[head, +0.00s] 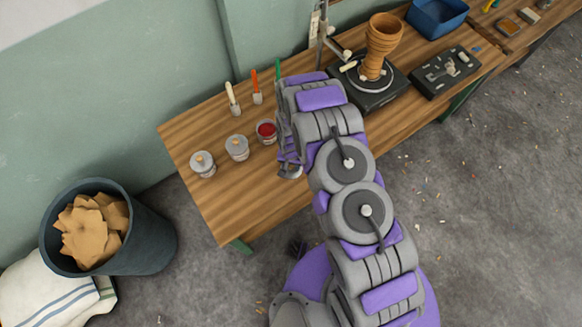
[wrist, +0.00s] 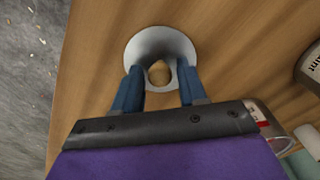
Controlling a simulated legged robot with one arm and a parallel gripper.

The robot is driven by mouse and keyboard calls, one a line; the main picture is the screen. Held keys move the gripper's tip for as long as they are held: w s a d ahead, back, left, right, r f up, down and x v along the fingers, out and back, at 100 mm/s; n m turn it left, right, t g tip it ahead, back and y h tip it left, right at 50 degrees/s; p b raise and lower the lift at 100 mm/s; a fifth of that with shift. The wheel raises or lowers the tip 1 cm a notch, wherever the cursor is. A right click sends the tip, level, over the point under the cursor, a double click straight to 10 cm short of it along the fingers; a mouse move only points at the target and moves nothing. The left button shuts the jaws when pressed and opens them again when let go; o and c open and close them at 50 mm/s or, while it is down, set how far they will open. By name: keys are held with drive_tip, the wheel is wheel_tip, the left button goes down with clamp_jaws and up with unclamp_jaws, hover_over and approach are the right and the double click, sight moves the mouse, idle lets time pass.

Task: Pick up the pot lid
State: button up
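The pot lid (wrist: 160,38) is a pale grey disc with a small tan knob (wrist: 159,72), over the wooden table in the wrist view. In the head view, a sliver of it (head: 291,173) shows beside my gripper (head: 287,160), near the table's front edge. In the wrist view, my gripper (wrist: 160,80) has its two blue fingers apart over the lid, one on each side of the knob. A gap shows between the knob and each finger. I cannot tell whether the fingertips touch the lid.
An open tin of red paint (head: 266,130) and two closed tins (head: 236,148) (head: 202,163) stand left of my arm. A clay vase (head: 382,45) stands on a wheel to the right. A bin (head: 150,240) stands left of the table.

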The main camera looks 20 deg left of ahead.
sight(293, 167)
clamp_jaws()
idle(0.3)
drive_tip(key=shift+a+r, duration=0.1)
drive_tip(key=shift+r, duration=0.4)
drive_tip(key=r, duration=0.2)
drive_tip(key=d, duration=0.1)
drive_tip(key=shift+s+r+p, duration=0.3)
drive_tip(key=shift+r+p, duration=0.05)
drive_tip(key=shift+r, duration=0.05)
drive_tip(key=s+d+r+p, duration=0.1)
drive_tip(key=s+d, duration=0.8)
drive_tip(key=d, duration=0.2)
drive_tip(key=shift+s+d, duration=0.15)
drive_tip(key=shift+s, duration=0.2)
drive_tip(key=shift+r, duration=0.1)
wheel_tip(293, 167, up, 9)
drive_tip(key=p, duration=0.2)
drive_tip(key=shift+p, duration=0.3)
